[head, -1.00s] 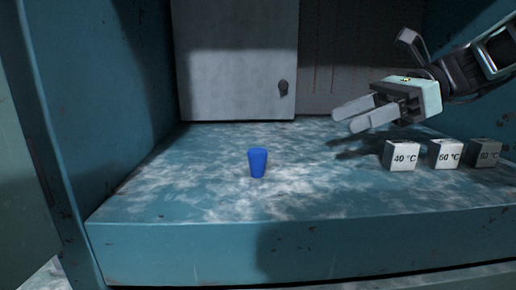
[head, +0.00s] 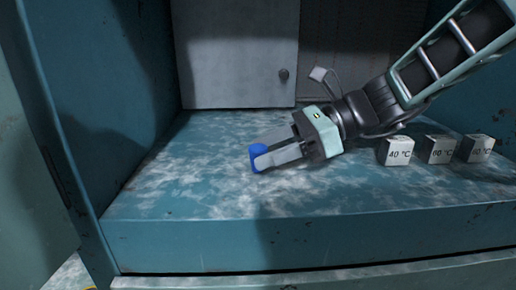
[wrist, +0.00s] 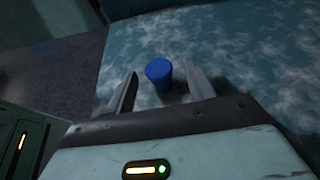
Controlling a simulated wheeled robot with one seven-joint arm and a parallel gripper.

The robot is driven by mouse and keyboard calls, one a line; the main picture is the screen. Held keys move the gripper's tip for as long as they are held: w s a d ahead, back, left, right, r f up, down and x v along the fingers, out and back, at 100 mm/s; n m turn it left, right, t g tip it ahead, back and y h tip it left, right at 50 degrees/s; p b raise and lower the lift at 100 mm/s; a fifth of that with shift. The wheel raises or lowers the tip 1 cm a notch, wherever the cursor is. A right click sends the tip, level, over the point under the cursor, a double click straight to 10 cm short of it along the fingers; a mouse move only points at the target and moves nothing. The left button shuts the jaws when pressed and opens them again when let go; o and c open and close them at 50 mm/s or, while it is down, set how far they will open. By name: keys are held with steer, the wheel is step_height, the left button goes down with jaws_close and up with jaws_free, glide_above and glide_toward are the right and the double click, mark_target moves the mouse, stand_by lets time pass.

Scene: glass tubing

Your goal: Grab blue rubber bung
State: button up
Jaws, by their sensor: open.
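The blue rubber bung (head: 256,152) stands upright on the worn blue-green shelf (head: 190,190), partly hidden behind a finger in the head view. My gripper (head: 266,154) is low over the shelf, reaching in from the right. In the wrist view the bung (wrist: 159,74) lies between the two open fingers of my gripper (wrist: 162,84), with a gap visible on each side.
Three pale cubes stand to the right: a 40 °C cube (head: 397,152), a 60 °C cube (head: 438,150) and another marked cube (head: 479,149). A grey door with a knob (head: 240,60) is behind. The shelf's left part is clear.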

steer(key=shift+x, duration=1.15)
steer(key=c, duration=1)
